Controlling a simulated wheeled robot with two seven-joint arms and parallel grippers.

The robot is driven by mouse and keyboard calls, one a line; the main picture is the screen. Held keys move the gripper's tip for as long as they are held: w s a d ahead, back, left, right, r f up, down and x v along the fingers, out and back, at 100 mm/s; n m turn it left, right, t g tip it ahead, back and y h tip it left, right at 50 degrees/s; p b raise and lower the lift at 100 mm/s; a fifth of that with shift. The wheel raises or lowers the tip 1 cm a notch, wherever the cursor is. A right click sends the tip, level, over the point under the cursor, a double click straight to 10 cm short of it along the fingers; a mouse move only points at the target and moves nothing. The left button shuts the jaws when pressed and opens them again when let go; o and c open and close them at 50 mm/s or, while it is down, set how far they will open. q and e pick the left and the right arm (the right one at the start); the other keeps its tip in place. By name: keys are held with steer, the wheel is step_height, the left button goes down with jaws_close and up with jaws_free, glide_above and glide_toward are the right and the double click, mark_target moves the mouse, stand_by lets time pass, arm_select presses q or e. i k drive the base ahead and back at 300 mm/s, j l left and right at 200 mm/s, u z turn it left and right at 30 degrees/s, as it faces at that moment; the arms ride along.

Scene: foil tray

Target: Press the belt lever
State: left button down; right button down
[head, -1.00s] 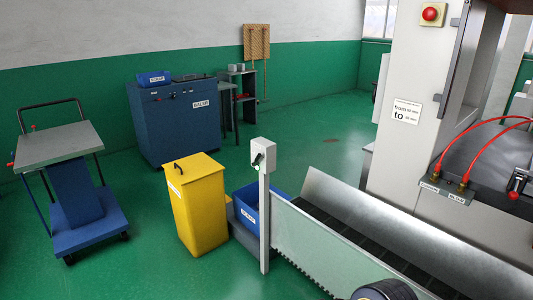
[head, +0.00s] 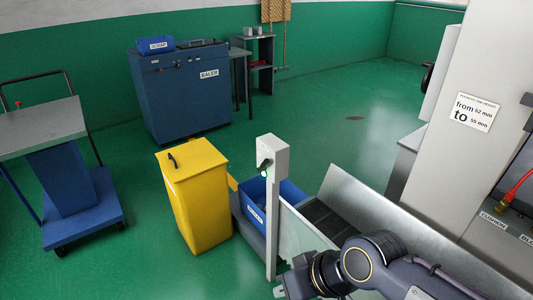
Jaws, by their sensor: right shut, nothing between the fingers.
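The belt lever (head: 264,161) is a small dark handle on the front of a light grey box (head: 275,152) at the top of a thin post. A small pale green light shows just below the lever. My right arm comes in from the lower right, over the belt. Its gripper (head: 281,291) is low at the bottom of the head view, beside the foot of the post and well below the lever. It is shut and empty, and apart from the lever. The fingers are small and partly cut off by the picture edge. My left gripper is not in view.
A belt conveyor (head: 345,190) with metal side walls runs to the lower right. A blue bin (head: 285,193) stands behind the post, and a yellow bin (head: 200,205) left of it. A trolley (head: 60,190) stands far left. A grey machine column (head: 460,140) rises at right.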

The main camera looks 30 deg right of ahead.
mark_target(262, 168)
steer(key=i+l+u, duration=0.15)
steer(key=l+u, duration=0.15)
steer(key=l, duration=0.55)
steer(key=l+u, duration=0.3)
steer(key=l, duration=0.5)
steer(key=i, duration=0.05)
